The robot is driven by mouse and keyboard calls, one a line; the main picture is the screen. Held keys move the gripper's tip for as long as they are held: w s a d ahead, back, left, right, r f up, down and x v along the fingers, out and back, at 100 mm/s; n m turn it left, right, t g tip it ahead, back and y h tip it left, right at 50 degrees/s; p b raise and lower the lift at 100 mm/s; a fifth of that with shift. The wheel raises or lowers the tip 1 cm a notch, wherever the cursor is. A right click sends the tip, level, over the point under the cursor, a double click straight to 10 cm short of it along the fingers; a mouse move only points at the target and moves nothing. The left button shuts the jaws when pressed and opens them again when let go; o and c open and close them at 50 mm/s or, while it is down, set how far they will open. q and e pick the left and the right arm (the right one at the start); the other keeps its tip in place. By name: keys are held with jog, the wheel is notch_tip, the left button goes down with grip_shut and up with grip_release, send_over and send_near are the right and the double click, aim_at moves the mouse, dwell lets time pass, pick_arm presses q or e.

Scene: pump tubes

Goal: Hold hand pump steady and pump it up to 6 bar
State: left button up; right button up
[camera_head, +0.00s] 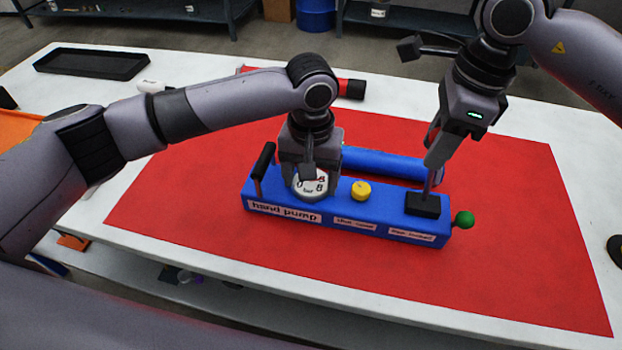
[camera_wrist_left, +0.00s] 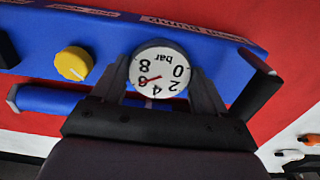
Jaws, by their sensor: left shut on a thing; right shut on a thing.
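The blue hand pump (camera_head: 345,222) lies on a red mat (camera_head: 510,240), with a label on its front. My left gripper (camera_head: 310,165) is shut on its round white gauge (camera_head: 313,188), one finger on each side. In the left wrist view the gauge (camera_wrist_left: 160,68) appears upside down; its red needle points between the 4 and 8, near where 6 would be. My right gripper (camera_head: 436,155) is shut on the upright pump lever (camera_head: 428,184), above a black block (camera_head: 423,205). The lever's upper part is hidden by the gripper.
The pump has a yellow knob (camera_head: 361,190), a green ball (camera_head: 463,219) at its right end and a black handle (camera_head: 262,163) at its left. A blue cylinder (camera_head: 385,162) lies behind. A black tray (camera_head: 92,64) sits back left. The mat's front and right are clear.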

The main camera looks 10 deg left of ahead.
jog(key=shift+a, duration=0.2)
jog(key=shift+a+h, duration=0.3)
jog(key=shift+h, duration=0.1)
dwell(0.6)
jog(key=o, duration=1.3)
jog(key=shift+d+r, duration=0.15)
jog(key=shift+r, duration=1.6)
jog(key=shift+d+r, duration=0.1)
jog(key=shift+r, duration=1.65)
pick_arm(q)
jog(key=o, duration=1.8)
jog(key=shift+r, duration=0.15)
